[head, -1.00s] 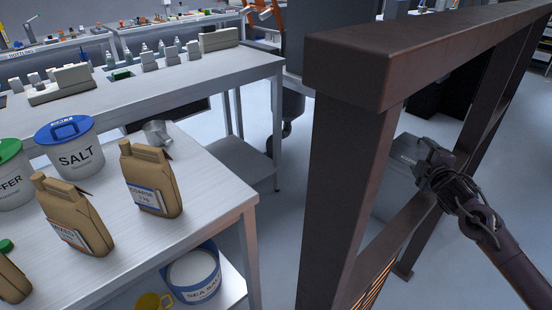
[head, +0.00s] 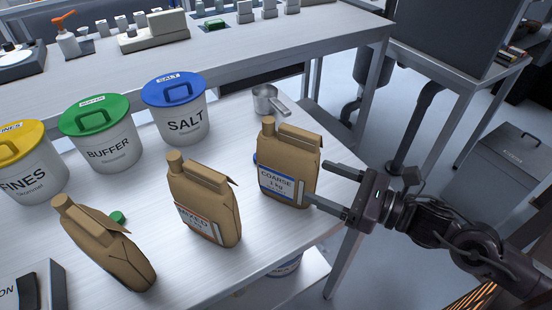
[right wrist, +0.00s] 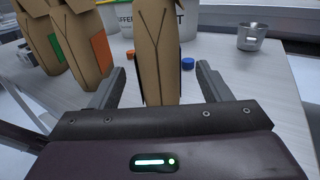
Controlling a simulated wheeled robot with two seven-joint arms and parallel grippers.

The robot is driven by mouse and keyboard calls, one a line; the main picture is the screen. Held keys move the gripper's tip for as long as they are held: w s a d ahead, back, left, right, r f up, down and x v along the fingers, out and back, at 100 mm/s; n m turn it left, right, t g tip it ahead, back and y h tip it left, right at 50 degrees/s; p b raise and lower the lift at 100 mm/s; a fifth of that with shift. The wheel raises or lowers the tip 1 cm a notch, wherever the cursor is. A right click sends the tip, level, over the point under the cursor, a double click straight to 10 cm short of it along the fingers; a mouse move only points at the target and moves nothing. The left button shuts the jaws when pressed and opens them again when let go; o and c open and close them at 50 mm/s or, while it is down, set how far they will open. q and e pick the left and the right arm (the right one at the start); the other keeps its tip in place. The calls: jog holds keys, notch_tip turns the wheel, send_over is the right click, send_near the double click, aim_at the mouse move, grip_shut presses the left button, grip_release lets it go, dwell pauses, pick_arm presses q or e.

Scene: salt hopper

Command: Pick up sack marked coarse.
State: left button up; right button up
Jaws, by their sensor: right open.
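The coarse sack (head: 288,168) is a brown paper sack with a blue-edged label reading COARSE 1 kg. It stands upright at the right end of the white table. My right gripper (head: 328,184) is open just to the right of it, with its fingers pointing at its side. In the right wrist view the sack (right wrist: 160,50) rises between the two spread fingers (right wrist: 158,90); whether they touch it I cannot tell. The sack marked MIXED (head: 203,199) stands to its left. My left gripper is out of view.
A third brown sack (head: 105,245) stands tilted at the left. Tubs marked SALT (head: 181,118), BUFFER (head: 108,145) and FINES (head: 30,175) stand behind. The table's right edge runs close beside that sack.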

aim_at(298, 171)
jog(key=shift+p+x, duration=0.75)
jog(key=shift+x, duration=2.45)
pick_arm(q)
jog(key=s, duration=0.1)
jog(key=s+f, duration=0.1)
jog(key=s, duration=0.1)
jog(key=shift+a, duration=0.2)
pick_arm(e)
jog(key=shift+s, duration=0.1)
grip_shut()
jog(key=shift+r, duration=0.2)
